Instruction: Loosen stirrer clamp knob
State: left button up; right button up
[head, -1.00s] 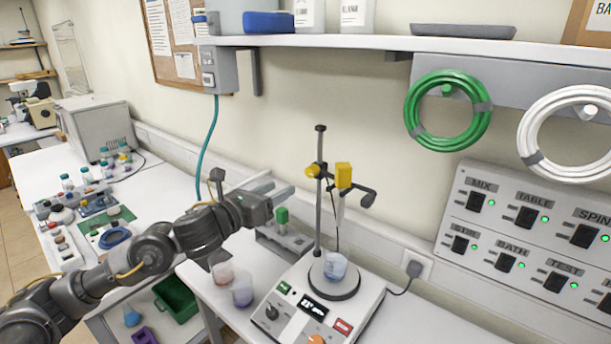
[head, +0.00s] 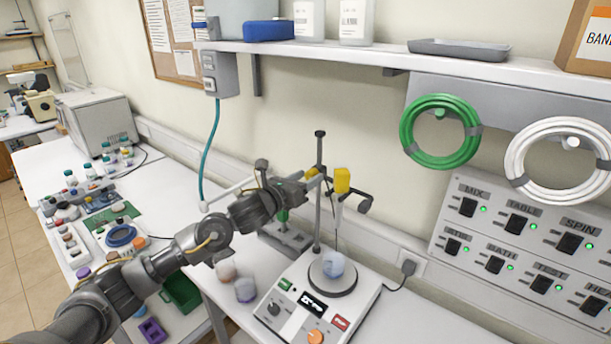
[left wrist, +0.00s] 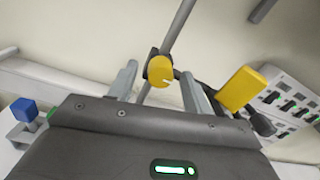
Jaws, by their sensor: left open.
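The yellow stirrer clamp knob (left wrist: 160,71) is round with a white mark, on a dark clamp at the thin upright rod (left wrist: 181,25). In the left wrist view it lies between the two fingers of my open left gripper (left wrist: 160,85). In the head view my left gripper (head: 318,174) reaches the rod (head: 319,205) and partly hides the knob (head: 311,173). I cannot tell whether the fingers touch the knob. The yellow stirrer motor block (head: 342,180) sits right of the rod and also shows in the left wrist view (left wrist: 242,89). My right gripper is not in view.
Below stands the hotplate (head: 285,311) with a beaker (head: 333,265) of blue liquid. Two small beakers (head: 245,290) stand left of it. A rack (head: 283,237) stands behind my left arm. A shelf (head: 390,57) and green hose coil (head: 441,131) are above right.

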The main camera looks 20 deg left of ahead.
pick_arm(q)
jog(key=c, duration=1)
